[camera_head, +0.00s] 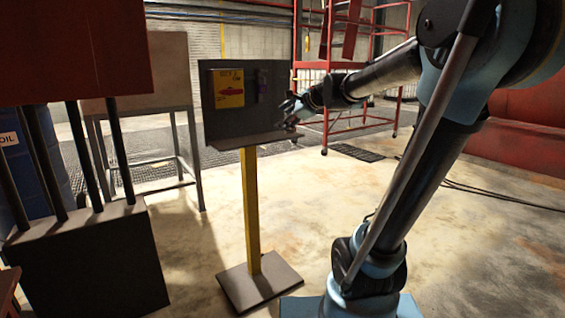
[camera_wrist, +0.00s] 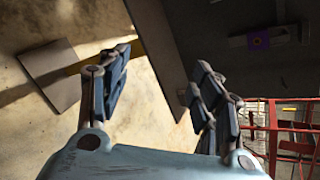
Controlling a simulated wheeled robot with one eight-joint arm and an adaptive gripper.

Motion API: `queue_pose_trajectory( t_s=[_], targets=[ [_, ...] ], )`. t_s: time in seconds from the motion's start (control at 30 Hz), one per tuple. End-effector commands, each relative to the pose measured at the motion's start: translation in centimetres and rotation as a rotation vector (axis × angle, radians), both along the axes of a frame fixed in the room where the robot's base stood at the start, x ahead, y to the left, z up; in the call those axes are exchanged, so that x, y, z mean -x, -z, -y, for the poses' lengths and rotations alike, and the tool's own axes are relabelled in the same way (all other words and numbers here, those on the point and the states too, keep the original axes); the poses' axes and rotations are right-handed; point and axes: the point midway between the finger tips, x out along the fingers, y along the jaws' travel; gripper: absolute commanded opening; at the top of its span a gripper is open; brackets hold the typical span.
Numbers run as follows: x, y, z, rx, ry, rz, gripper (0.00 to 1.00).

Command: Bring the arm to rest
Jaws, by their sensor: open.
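My gripper (camera_head: 290,109) is at the end of my raised arm, which reaches left across the head view. It is close to the right part of a dark panel (camera_head: 272,78) on a yellow post (camera_head: 251,210). In the wrist view my gripper (camera_wrist: 158,88) has its two fingers wide apart with nothing between them. The panel's shelf edge (camera_wrist: 160,45) runs behind the gap between the fingers. I cannot tell whether the gripper touches the panel.
The panel carries a yellow sign (camera_head: 228,88) and a small purple item (camera_head: 262,86). A red wheeled frame (camera_head: 335,75) stands behind my arm. A dark block with rods (camera_head: 88,262) and a blue barrel (camera_head: 18,165) are at left. The concrete floor (camera_head: 460,240) at right is mostly clear, with cables.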

Motion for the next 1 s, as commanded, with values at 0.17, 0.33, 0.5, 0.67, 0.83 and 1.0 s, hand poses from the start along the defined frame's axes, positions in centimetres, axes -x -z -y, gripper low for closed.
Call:
queue_pose_trajectory(
  t_s=[0.17, 0.33, 0.5, 0.67, 0.83, 1.0],
  targets=[
    [7.5, 6.8, 3.0, 0.364, -0.219, 0.074, 0.59],
    [14.5, 13.5, 6.5, 0.686, -0.462, 0.112, 0.59],
    [21.4, 20.1, 10.6, 0.968, -0.736, 0.114, 0.59],
    [27.2, 25.3, 14.5, 1.167, -0.991, 0.087, 0.59],
    [31.1, 28.5, 17.2, 1.276, -1.182, 0.055, 0.59],
    [32.4, 29.5, 18.2, 1.309, -1.252, 0.041, 0.59]
  ],
)
